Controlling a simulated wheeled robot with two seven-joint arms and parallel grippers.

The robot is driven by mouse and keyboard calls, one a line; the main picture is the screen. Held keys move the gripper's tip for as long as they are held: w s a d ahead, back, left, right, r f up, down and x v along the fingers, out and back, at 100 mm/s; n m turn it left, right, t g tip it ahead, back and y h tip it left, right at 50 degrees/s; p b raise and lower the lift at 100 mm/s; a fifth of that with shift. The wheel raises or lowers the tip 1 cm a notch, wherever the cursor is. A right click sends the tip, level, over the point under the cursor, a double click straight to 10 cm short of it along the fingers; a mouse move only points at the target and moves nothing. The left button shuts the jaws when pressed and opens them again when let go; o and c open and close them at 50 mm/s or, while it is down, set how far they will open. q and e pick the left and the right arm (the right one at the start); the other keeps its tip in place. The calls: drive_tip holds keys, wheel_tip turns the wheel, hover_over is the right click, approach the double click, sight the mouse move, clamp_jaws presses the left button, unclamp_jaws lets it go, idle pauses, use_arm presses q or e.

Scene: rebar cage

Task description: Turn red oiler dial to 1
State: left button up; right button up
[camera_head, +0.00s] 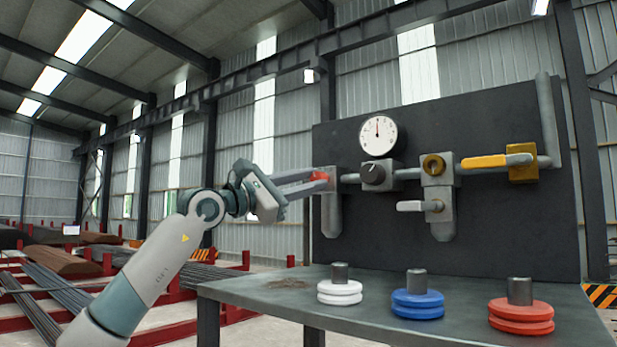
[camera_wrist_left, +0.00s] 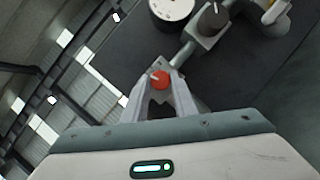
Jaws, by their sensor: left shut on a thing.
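The red oiler dial (camera_head: 320,176) sits at the left end of the pipe run on the dark panel. In the left wrist view the red dial (camera_wrist_left: 159,79) shows between my fingertips, with a small pale mark on its face. My left gripper (camera_head: 318,180) reaches in from the left and is shut on the dial; it also shows in the left wrist view (camera_wrist_left: 158,84). The fingers hide part of the dial in the head view. No scale numbers around the dial can be read. My right gripper is not in view.
Right of the dial are a black knob (camera_head: 373,174), a round gauge (camera_head: 378,136), a brass fitting (camera_head: 433,165), a grey lever (camera_head: 411,206) and a yellow lever (camera_head: 485,161). White (camera_head: 340,299), blue (camera_head: 417,309) and red (camera_head: 521,328) weights stand on the table (camera_head: 262,306) below.

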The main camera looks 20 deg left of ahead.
use_arm(q)
drive_tip(key=o, duration=1)
drive_tip(key=shift+o, duration=0.2)
drive_tip(key=shift+s+a+f, duration=0.1)
drive_tip(key=b+v, duration=0.8)
drive_tip(key=v, duration=0.9)
drive_tip(key=shift+b, duration=0.35)
drive_tip(key=shift+s+a, duration=0.1)
